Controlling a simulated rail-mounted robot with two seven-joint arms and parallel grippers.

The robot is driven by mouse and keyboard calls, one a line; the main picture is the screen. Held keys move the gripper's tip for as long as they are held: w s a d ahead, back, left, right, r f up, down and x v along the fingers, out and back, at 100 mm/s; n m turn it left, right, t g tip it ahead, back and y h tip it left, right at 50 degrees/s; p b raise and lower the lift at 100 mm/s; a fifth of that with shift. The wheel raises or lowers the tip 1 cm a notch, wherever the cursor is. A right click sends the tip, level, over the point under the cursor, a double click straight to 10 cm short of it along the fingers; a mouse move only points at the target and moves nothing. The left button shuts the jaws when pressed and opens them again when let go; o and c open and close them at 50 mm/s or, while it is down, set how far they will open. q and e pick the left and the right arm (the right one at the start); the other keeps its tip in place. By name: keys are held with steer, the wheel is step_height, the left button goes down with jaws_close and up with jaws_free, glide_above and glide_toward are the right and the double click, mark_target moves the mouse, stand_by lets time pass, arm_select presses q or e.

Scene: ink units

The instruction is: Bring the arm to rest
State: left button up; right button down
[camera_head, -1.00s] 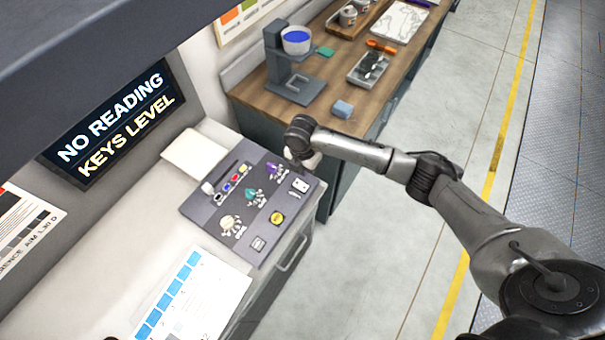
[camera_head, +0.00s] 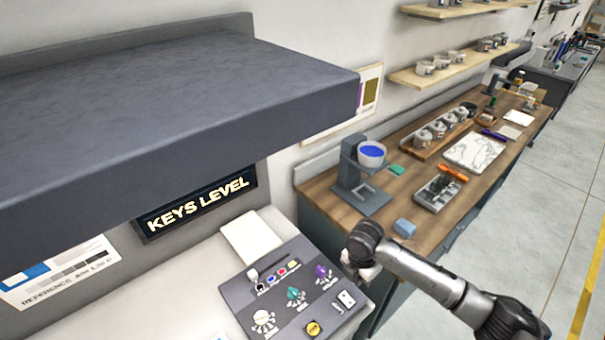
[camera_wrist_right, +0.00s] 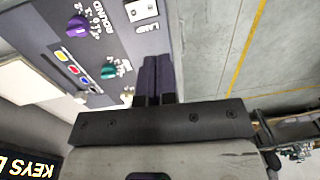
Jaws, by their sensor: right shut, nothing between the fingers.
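My right arm comes in from the lower right in the head view. Its gripper (camera_head: 362,266) is by the upper right edge of the grey control panel (camera_head: 240,293), mostly hidden behind the wrist. In the right wrist view the two dark fingers (camera_wrist_right: 156,75) are together and empty, beside the panel's edge. The panel also shows in the wrist view (camera_wrist_right: 120,45), with purple and green knobs, coloured keys and a lamp switch. I cannot tell the height of the fingers above the panel. My left gripper is not in view.
A dark hood (camera_head: 190,110) overhangs the left bench and partly covers a display (camera_head: 197,205) reading "KEYS LEVEL". The wooden bench (camera_head: 330,190) holds a stand with a blue-filled cup (camera_head: 371,153), a blue block (camera_head: 404,227) and a tray (camera_head: 437,194). Floor at right is clear.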

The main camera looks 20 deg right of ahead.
steer(key=w+a+r+m+t, duration=0.1)
steer(key=a+r+m+t, duration=0.2)
steer(key=r+m+t, duration=0.35)
steer(key=w+a+r+m+t, duration=0.2)
steer(key=a+r+m+t, duration=0.2)
steer(key=r+m, duration=0.5)
steer(key=s+f+m+g, duration=0.1)
steer(key=s+f+g, duration=0.1)
steer(key=s+f, duration=0.65)
steer(key=s+a+f+m+g, duration=0.15)
steer(key=s+f, duration=0.25)
steer(key=s, duration=0.9)
steer(key=s+f+m+g, duration=0.2)
steer(key=s+f, duration=0.5)
steer(key=s, duration=0.4)
step_height(320, 180, up, 12)
steer(key=p, duration=1.2)
steer(key=shift+d+r+g, duration=0.15)
steer(key=shift+d+g, duration=0.05)
steer(key=shift+g, duration=0.1)
